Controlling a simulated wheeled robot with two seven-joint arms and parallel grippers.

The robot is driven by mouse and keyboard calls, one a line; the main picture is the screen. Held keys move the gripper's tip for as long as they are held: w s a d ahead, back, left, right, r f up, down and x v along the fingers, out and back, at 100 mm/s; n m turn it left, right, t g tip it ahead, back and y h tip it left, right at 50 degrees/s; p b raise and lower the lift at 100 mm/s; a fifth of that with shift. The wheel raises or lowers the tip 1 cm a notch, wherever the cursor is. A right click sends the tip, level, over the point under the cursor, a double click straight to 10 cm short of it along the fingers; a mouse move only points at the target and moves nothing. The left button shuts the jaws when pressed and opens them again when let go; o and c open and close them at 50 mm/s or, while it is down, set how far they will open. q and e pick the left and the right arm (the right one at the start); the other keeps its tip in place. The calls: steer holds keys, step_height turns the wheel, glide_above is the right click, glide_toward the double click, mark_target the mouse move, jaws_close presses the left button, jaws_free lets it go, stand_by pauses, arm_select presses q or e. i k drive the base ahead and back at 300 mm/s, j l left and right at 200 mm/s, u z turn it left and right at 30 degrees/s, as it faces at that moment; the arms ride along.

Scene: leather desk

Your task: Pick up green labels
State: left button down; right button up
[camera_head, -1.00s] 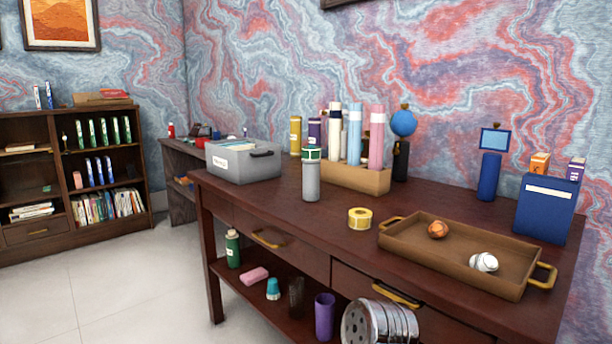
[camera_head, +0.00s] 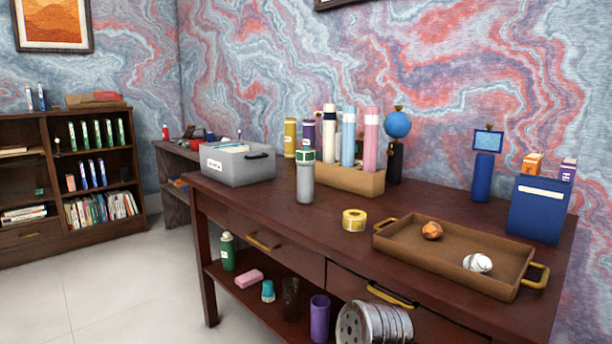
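I cannot clearly make out a separate item that is green labels. A grey canister (camera_head: 305,185) with a green, white-marked top (camera_head: 305,156) stands upright on the dark wooden desk (camera_head: 290,216). A green bottle (camera_head: 227,252) with a pale label stands on the desk's lower shelf. Green-spined binders (camera_head: 98,133) stand in the bookcase at the left. A yellow roll (camera_head: 354,220) lies right of the canister. Neither of my grippers is in view.
A grey bin (camera_head: 237,168) holds papers. A brown tray (camera_head: 400,252) holds an orange ball (camera_head: 432,231) and a white ball (camera_head: 478,263). A tan box (camera_head: 349,181) holds upright rolls. A blue box (camera_head: 538,208) stands far right. Floor is clear at the left.

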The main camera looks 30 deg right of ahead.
mark_target(309, 156)
steer(key=i+j+z, duration=0.15)
steer(key=i+j, duration=0.45)
steer(key=i+j+z, duration=0.1)
steer(key=i+j, duration=0.5)
steer(key=j, duration=0.2)
